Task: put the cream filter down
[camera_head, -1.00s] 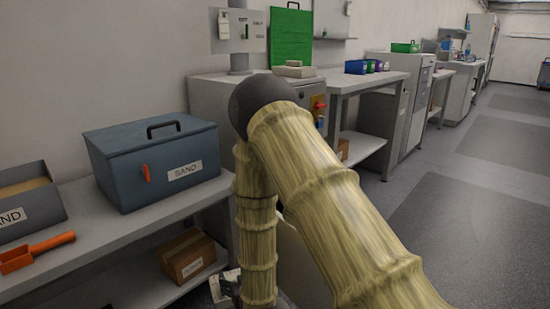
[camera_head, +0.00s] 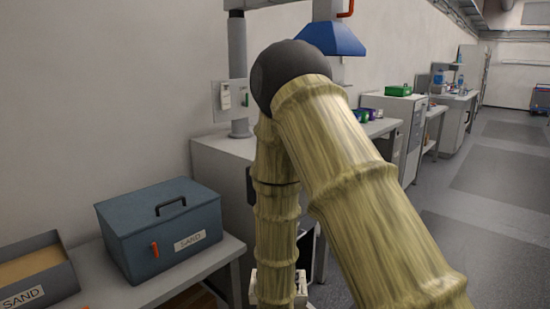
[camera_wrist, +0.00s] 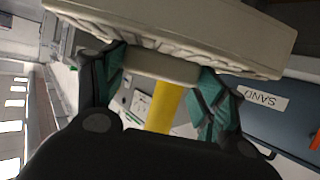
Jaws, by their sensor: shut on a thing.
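In the wrist view the cream filter (camera_wrist: 190,32) is a flat cream block with a ribbed edge and a raised grip. My gripper (camera_wrist: 160,72) is shut on that grip, one dark finger with a green pad on each side. The filter spans the top of the wrist view, clear of any surface that I can make out. In the head view my own arm hides most of the gripper; a pale ribbed piece at the bottom middle may be part of the filter, but I cannot be sure.
A blue-grey SAND box (camera_head: 165,232) stands on a grey bench at the left, with an open SAND tray (camera_head: 32,272) beside it. A grey cabinet (camera_head: 218,180) is behind my arm. A blue hood (camera_head: 333,38) hangs above. Open floor (camera_head: 480,215) lies at the right.

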